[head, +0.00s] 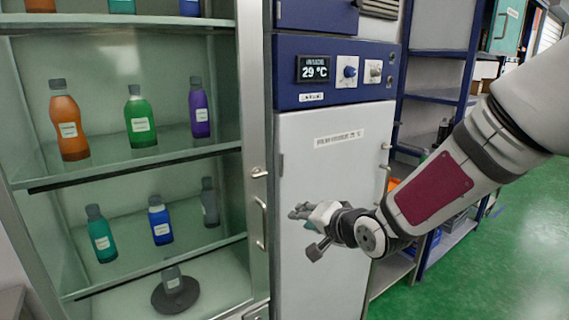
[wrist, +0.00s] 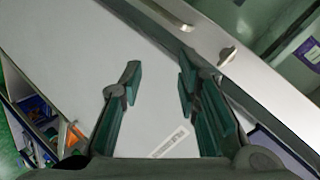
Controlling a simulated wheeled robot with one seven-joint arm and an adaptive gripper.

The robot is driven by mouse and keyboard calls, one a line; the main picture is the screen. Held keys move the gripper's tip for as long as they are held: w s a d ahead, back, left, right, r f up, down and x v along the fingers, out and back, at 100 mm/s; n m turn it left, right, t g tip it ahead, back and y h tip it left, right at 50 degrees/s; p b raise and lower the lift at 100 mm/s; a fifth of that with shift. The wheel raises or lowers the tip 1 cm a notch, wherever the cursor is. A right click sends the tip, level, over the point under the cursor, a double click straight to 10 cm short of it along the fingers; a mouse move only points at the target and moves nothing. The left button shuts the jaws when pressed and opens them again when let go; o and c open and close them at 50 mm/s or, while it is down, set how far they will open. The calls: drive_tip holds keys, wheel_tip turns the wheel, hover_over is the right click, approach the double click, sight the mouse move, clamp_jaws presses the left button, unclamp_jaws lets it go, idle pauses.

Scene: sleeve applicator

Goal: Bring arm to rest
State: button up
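My arm (head: 455,175) reaches in from the right in the head view. My gripper (head: 305,212) is in front of the white door (head: 330,170) of the incubator-like cabinet, pointing left. In the wrist view my gripper (wrist: 158,85) has its two fingers spread apart. Nothing is between them but the view of the white door (wrist: 160,50) behind. I cannot tell the exact gap between the fingers and the door.
On the left is a glass-fronted cabinet with shelves (head: 150,165) of coloured bottles, such as an orange bottle (head: 68,128) and a green bottle (head: 139,120). Its metal frame with handles (head: 262,222) is near my gripper. Blue shelving (head: 436,95) stands behind my arm; green floor (head: 500,260) is clear at right.

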drive_tip(key=s+d+r+n+g+h, duration=0.2)
drive_tip(key=s+d+r+h, duration=0.1)
drive_tip(key=s+d, duration=0.35)
drive_tip(key=s+d+r+n+g+h, duration=0.1)
drive_tip(key=s+d+r+n+h, duration=0.15)
drive_tip(key=s+d+h, duration=0.35)
drive_tip(key=s+d+r+n+g+y, duration=0.1)
drive_tip(key=s+r+g+y, duration=0.1)
drive_tip(key=s, duration=1.6)
drive_tip(key=shift+s+r+n+g+y, duration=0.4)
drive_tip(key=shift+r+y, duration=0.1)
drive_tip(key=shift+r, duration=0.25)
